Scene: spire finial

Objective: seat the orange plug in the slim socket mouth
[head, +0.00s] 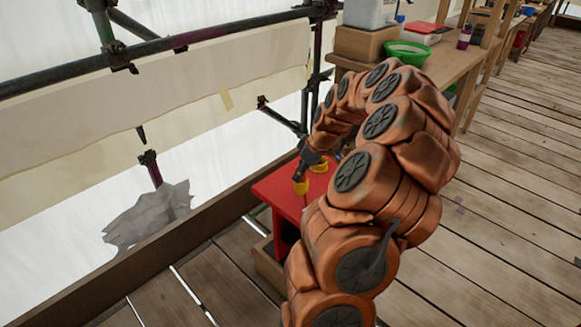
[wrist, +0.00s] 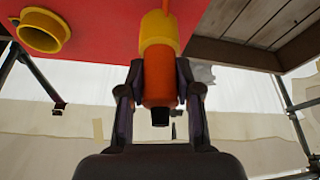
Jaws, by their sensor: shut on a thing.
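My gripper (wrist: 160,76) is shut on the orange plug (wrist: 160,84), with one dark finger on each side of it. A dark stub shows at the plug's near end. The plug's far end meets a slim yellow socket (wrist: 160,34) on the red surface, in line with it; its mouth is covered, and I cannot tell how deep the plug sits. In the head view my gripper (head: 299,175) points down over the yellow socket (head: 300,188); the plug is hardly discernible there.
A wider yellow socket (wrist: 42,31) stands on the red stand (wrist: 100,30) at the left, its mouth empty; it also shows in the head view (head: 320,165). Scaffold poles and a low wooden edge lie left of the stand. A bench (head: 465,70) with a green bowl (head: 407,53) stands behind.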

